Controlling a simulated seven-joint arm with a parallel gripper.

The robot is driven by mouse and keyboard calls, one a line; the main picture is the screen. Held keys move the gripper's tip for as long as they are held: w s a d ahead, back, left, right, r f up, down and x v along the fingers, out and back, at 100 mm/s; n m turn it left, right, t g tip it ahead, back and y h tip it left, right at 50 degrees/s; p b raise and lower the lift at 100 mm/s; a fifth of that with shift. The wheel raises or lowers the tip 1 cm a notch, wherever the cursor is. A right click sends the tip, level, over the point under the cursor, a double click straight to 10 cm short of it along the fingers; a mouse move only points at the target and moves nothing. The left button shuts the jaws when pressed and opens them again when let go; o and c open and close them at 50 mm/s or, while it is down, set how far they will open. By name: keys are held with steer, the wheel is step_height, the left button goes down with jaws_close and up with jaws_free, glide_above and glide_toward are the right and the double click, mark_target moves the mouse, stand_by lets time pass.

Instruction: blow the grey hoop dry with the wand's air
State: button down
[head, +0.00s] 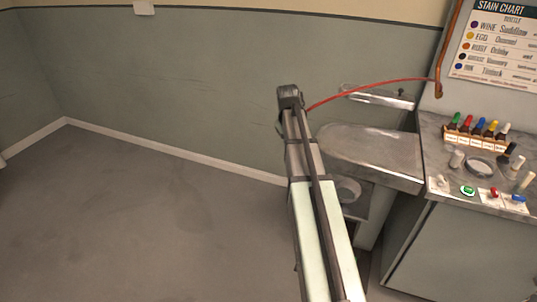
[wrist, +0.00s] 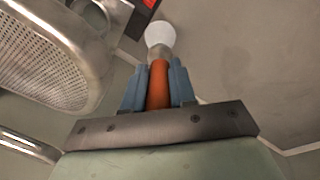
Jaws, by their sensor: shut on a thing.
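The wand has an orange-brown handle (wrist: 159,86) and a pale rounded end (wrist: 160,36). My gripper (wrist: 158,68) has blue fingers shut on this handle, with the pale end pointing away beyond the fingertips. In the head view my arm's dark end stands left of the perforated metal board, and the wand itself cannot be made out. A round, grey-rimmed piece (head: 481,167) lies on the console; I cannot tell whether it is the grey hoop. The wand is well apart from it.
The perforated board (head: 375,150) is right of my arm and also fills the wrist view's upper left (wrist: 45,55). A red hose (head: 375,86) arcs above it. The console (head: 433,160) carries several bottles (head: 477,127) and buttons. Floor at left is clear.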

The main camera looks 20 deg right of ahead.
steer(key=d+r, duration=0.1)
steer(key=d, duration=0.5)
steer(key=s+d+r, duration=0.1)
steer(key=d, duration=0.4)
steer(key=s+d, duration=0.1)
steer(key=d, duration=0.5)
steer(key=shift+s+d+r, duration=0.1)
steer(key=shift+d+r, duration=0.25)
steer(key=shift+r, duration=0.05)
steer(key=s+d+r+g, duration=0.15)
steer(key=s+d, duration=0.25)
steer(key=d, duration=0.5)
steer(key=s+d+r+t, duration=0.1)
steer(key=s+d+r, duration=0.15)
steer(key=d, duration=0.65)
steer(key=s+d+r+g, duration=0.1)
steer(key=s+d+r, duration=0.1)
steer(key=s+d, duration=1.1)
steer(key=s+d+r+g, duration=0.1)
steer(key=s+d+r, duration=0.2)
steer(key=s+d, duration=1.05)
step_height(320, 180, down, 6)
steer(key=w, duration=0.1)
steer(key=shift+t, duration=0.25)
